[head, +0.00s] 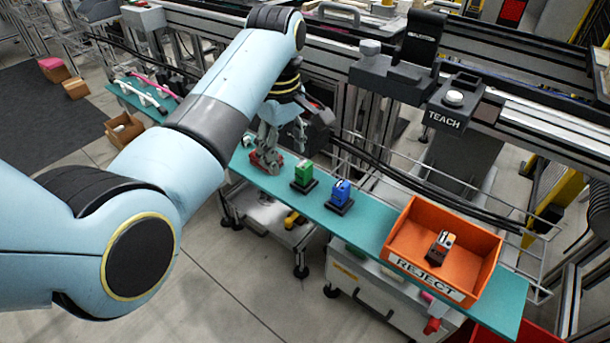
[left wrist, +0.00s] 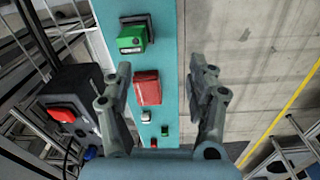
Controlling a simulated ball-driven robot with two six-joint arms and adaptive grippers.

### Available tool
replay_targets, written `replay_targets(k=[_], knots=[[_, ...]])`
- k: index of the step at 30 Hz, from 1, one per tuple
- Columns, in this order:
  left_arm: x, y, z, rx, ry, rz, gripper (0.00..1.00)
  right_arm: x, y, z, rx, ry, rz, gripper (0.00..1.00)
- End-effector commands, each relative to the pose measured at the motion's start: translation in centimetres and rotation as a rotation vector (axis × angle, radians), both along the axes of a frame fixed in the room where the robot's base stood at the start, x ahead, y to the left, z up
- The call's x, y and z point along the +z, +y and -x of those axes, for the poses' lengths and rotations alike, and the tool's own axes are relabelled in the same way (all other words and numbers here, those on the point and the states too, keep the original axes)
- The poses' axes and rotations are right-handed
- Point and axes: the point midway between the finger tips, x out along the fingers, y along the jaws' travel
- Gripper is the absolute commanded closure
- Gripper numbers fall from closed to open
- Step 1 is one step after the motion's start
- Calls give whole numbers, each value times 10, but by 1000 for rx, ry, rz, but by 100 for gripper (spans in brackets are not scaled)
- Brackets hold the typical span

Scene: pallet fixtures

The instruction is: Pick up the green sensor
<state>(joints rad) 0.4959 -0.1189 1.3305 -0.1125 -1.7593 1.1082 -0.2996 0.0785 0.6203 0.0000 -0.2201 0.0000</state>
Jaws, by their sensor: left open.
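The green sensor (head: 303,174) stands upright on a dark base on the teal shelf (head: 375,232), between a red block (head: 270,165) and a blue sensor (head: 340,192). In the left wrist view the green sensor (left wrist: 131,40) is near the top, beyond the fingertips. My left gripper (head: 267,160) is open and points down over the shelf, left of the green sensor and apart from it. In the left wrist view my gripper (left wrist: 160,70) has its fingers spread, with the red block (left wrist: 147,88) showing between them; contact cannot be told. My right gripper is not in view.
An orange REJECT bin (head: 408,240) with a small sensor inside stands on the shelf at right. A TEACH box (head: 452,105) and rails run behind the shelf. In the left wrist view a dark box with a red button (left wrist: 61,115) is at left. Small items lie farther along the shelf.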

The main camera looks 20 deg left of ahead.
Motion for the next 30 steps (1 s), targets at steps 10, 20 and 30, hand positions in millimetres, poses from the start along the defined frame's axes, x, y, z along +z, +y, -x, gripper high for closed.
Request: replay_targets(k=[10,20,30], knots=[[32,-24,-36,143,38,4,42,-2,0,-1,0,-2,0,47],[-14,-24,-35,144,36,4,42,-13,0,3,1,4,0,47],[-53,-28,-27,143,38,4,42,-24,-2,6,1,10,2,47]])
